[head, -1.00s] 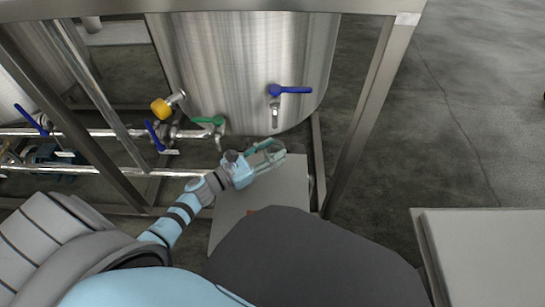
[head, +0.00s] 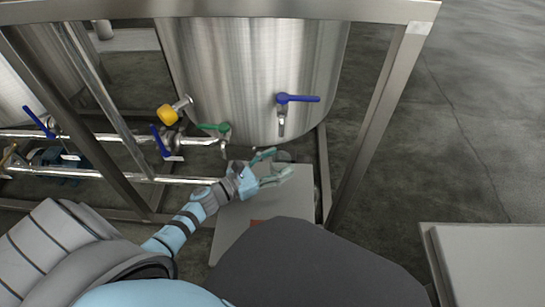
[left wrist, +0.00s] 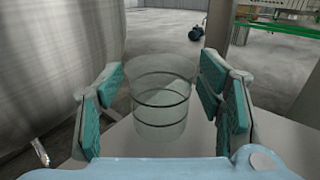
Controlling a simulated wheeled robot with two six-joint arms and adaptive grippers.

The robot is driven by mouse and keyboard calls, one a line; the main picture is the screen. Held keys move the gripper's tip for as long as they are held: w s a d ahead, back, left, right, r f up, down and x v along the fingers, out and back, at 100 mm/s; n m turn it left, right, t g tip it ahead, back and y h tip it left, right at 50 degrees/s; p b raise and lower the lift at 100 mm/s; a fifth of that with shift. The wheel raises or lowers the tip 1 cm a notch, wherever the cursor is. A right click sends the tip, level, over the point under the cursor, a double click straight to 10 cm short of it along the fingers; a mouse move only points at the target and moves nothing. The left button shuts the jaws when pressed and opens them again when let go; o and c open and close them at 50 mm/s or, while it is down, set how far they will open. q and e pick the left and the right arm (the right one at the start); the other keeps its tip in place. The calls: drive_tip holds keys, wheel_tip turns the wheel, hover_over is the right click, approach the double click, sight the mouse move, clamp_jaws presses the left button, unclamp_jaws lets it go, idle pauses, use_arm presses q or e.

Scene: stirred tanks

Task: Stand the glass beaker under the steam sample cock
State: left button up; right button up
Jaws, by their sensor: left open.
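The clear glass beaker (left wrist: 160,105), with dark rings around it, stands upright between the spread fingers of my left gripper (left wrist: 162,100) in the left wrist view. A gap shows between the glass and the finger pads on both sides. In the head view my left gripper (head: 275,166) is open over the grey plate (head: 290,204); the beaker is hard to make out there. A blue-handled cock (head: 281,112) with a downward spout is on the tank front, above and beyond the gripper. A green-handled valve (head: 213,127) sits lower left. No label shows which is the steam cock. My right gripper is not in view.
The steel tank (head: 245,75) rises behind the plate. A frame post (head: 375,125) stands to the right, and pipes (head: 110,172) run at the left. A yellow-capped fitting (head: 168,115) sticks out from the tank. A pale table (head: 490,265) is at the lower right.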

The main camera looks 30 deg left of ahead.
use_arm(q)
drive_tip(key=shift+r, duration=0.25)
drive_tip(key=p+v, duration=0.2)
drive_tip(key=v, duration=0.9)
drive_tip(key=shift+s+a, duration=0.15)
drive_tip(key=shift+s, duration=0.15)
drive_tip(key=shift+s+a+f, duration=0.1)
drive_tip(key=shift+s, duration=0.05)
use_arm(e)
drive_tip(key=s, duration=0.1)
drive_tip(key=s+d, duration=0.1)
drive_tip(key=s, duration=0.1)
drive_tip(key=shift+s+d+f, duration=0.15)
